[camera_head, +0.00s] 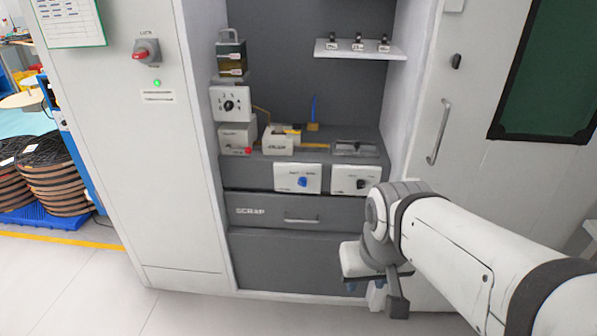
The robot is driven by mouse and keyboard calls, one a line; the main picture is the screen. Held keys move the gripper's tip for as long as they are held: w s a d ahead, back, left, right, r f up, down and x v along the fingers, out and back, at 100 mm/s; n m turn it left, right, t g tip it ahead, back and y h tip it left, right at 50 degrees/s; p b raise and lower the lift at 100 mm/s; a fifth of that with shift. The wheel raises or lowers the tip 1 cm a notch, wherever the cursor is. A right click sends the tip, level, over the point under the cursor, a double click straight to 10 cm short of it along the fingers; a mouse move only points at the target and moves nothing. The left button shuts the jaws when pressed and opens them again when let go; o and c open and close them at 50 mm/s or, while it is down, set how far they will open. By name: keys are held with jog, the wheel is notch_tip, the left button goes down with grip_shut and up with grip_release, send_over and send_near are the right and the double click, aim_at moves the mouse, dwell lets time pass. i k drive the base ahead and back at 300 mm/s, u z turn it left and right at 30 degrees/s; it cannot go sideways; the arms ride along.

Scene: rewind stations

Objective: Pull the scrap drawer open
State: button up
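The scrap drawer (262,212) is a dark grey front low in the cabinet, lettered "SCRAP" at its left. A thin horizontal bar handle (301,220) sits right of the lettering. The drawer front looks flush with the cabinet, so it appears shut. My gripper (366,285) is at the lower right, below and to the right of the handle, and apart from it as far as I can see.
Above the drawer, two white switch boxes (298,178) front a shelf with small devices. An open door (470,150) with a vertical handle stands at the right. A grey panel (275,262) lies below the drawer. The floor in front at left (80,290) is clear.

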aim_at(244, 208)
jog(key=i, duration=0.6)
jog(key=z, duration=1.85)
jog(key=k, duration=1.25)
jog(key=u, duration=0.95)
jog(key=i, duration=1)
